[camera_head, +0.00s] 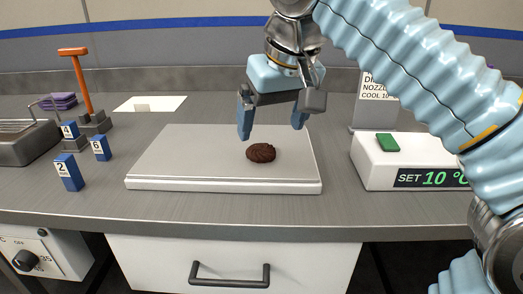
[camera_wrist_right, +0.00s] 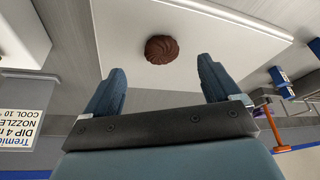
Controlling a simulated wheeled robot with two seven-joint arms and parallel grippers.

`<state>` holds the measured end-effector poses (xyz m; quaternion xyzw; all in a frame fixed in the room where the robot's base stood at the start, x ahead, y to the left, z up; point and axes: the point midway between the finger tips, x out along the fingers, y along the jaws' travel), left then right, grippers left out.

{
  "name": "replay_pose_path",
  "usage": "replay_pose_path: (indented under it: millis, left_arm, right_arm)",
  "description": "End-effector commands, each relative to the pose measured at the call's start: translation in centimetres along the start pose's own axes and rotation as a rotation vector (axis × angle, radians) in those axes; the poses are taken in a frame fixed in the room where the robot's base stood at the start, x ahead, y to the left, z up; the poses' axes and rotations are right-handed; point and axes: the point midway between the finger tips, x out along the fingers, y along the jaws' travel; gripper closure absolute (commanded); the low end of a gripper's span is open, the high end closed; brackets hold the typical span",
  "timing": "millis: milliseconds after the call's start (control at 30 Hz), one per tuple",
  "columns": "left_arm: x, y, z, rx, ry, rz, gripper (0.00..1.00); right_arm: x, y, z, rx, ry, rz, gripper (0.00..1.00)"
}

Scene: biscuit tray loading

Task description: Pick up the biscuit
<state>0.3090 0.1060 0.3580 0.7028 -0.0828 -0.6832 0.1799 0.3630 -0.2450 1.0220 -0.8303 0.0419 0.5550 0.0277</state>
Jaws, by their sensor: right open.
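A round, dark brown biscuit (camera_head: 261,153) with a ridged top lies on a white slab (camera_head: 170,165), right of the slab's middle. The biscuit also shows in the right wrist view (camera_wrist_right: 165,49), beyond the fingertips and roughly between their lines. My right gripper (camera_head: 272,127) is open and empty, with its blue fingers pointing down above the slab. It is apart from the biscuit and appears a little behind and above it. In the right wrist view both fingers (camera_wrist_right: 163,68) are spread wide with nothing between them. My left gripper is not in view.
A white box (camera_head: 410,160) with a "SET 10 °C" display and a green block (camera_head: 388,142) stands right of the slab. Blue numbered blocks (camera_head: 69,172), an orange-handled tool (camera_head: 80,80) and a metal basin (camera_head: 25,145) are at the left. A sign (camera_head: 374,103) stands behind the box.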

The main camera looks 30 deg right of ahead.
Motion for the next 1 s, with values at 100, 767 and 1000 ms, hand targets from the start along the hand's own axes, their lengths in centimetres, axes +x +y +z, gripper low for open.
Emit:
replay_pose_path:
  millis: [100,767,1000]
  left_arm:
    - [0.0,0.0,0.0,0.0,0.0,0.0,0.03]
    - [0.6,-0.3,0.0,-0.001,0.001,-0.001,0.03]
    - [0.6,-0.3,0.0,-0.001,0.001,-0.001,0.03]
  right_arm:
    - [1.2,0.0,0.0,-0.001,-0.001,0.0,0.1]
    - [6.8,0.0,-1.0,0.0,0.0,-0.001,0.1]
    - [6.7,0.0,-1.0,0.0,0.0,-0.001,0.41]
